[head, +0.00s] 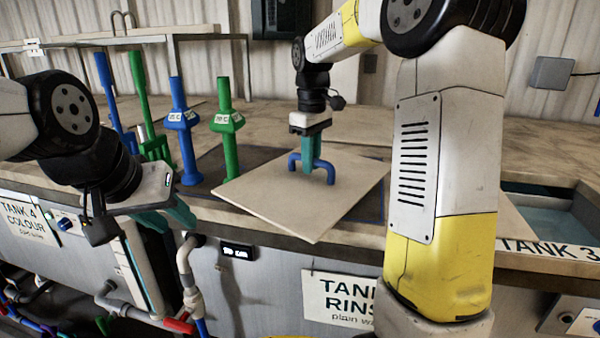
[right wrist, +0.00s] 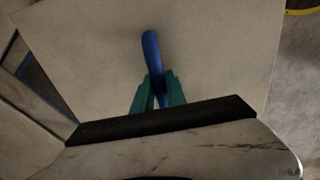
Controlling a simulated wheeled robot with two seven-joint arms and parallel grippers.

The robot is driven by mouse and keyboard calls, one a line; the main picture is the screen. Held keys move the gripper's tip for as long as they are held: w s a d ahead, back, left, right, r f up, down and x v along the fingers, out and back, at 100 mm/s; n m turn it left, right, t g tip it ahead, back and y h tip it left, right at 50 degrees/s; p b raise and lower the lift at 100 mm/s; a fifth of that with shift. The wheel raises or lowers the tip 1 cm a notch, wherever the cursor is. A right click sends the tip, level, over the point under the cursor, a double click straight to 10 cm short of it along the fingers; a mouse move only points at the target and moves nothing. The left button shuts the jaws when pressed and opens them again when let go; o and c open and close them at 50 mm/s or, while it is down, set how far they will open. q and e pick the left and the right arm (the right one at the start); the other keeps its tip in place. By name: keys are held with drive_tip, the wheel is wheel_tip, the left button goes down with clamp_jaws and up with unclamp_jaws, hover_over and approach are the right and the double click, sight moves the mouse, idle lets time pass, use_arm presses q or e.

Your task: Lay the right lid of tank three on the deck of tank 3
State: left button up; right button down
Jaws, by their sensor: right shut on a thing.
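A flat beige lid (head: 270,197) with a blue loop handle (head: 328,172) is at the middle of the head view, above the counter behind the rinse sign. My right gripper (head: 311,160) is shut on the handle. The right wrist view also shows the lid (right wrist: 210,50) and the blue handle (right wrist: 151,50) between the teal fingers (right wrist: 160,90). Whether the lid touches the counter is unclear. Tank 3 (head: 560,212), an open basin, shows at the right edge, partly hidden by my right arm. My left gripper (head: 165,215) is empty at the left; its finger gap is unclear.
Several upright blue and green handles stand at the left, including a blue one (head: 181,130) and a green one (head: 227,130). The back counter (head: 440,125) is largely bare. Pipes (head: 187,275) run below the front edge. Tank 3's sign (head: 548,249) is on the front rim.

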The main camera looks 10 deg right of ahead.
drive_tip(key=shift+w+a, duration=0.25)
drive_tip(key=shift+w, duration=0.05)
drive_tip(key=shift+f, duration=1.7)
drive_tip(key=shift+f, duration=0.15)
drive_tip(key=c, duration=1.3)
unclamp_jaws()
drive_tip(key=shift+c, duration=0.2)
